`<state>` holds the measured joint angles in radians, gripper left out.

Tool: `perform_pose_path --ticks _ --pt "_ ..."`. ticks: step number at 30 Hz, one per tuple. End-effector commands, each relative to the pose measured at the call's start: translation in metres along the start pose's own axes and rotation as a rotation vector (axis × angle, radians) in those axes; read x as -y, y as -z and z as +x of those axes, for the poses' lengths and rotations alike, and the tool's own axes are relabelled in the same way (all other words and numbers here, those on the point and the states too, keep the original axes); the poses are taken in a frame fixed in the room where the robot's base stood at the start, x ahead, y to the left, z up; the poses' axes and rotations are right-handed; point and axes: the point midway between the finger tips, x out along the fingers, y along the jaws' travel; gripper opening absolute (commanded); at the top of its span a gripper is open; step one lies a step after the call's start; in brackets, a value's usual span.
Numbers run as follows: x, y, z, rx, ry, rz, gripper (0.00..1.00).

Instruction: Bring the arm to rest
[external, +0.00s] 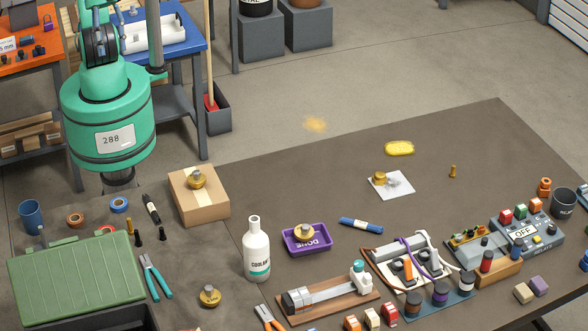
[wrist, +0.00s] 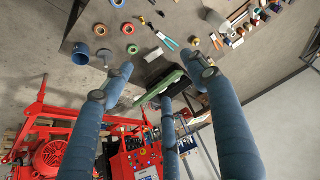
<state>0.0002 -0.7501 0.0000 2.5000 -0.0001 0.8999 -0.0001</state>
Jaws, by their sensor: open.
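In the wrist view my gripper (wrist: 168,50) shows as blue fingers with dark joints, spread wide apart. Nothing is held between them. The brown table top (wrist: 185,12) lies beyond the fingertips at the top of that view, and the fingers overlap part of it. I cannot make out the gripper in the external view. The table (external: 330,190) there carries a green case (external: 78,272), a white coolant bottle (external: 256,255) and a purple tray (external: 305,240) with a brass part in it.
A cardboard box (external: 195,205) with a brass part on top, a blue cup (external: 31,215) and teal-handled pliers (external: 153,278) stand or lie on the table's left side. Red machinery (wrist: 60,150) fills the wrist view's lower left. The table's far middle has free room.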

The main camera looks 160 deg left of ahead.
Motion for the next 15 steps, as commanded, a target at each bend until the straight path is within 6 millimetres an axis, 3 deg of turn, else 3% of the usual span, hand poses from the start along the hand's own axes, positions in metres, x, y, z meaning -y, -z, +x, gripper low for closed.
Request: perform_pose_path --ticks 9,15 --pt "0.000 -0.024 0.044 0.000 0.000 0.000 0.58" --pt "0.000 -0.029 0.055 0.000 0.000 0.000 0.58"
